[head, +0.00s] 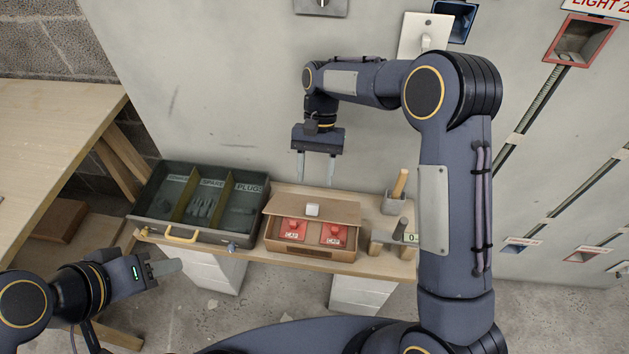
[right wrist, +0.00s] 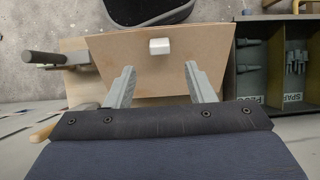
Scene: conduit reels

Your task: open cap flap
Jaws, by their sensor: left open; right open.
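The cap box (head: 312,253) is a low wooden box on the bench, with two red pieces marked CAP showing at its front. Its brown flap (head: 285,203) lies over the back part and carries a white knob (head: 312,209). In the right wrist view the flap (right wrist: 190,65) fills the middle, with the knob (right wrist: 159,46) near its far edge. My right gripper (head: 316,184) points down above the flap's back part, open and empty; its fingers (right wrist: 160,80) are apart, short of the knob. My left gripper (head: 180,266) is low at the left, open, away from the box.
A dark divided tray (head: 190,237) with a yellow handle stands left of the box, holding grey parts. The panelled wall is close behind.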

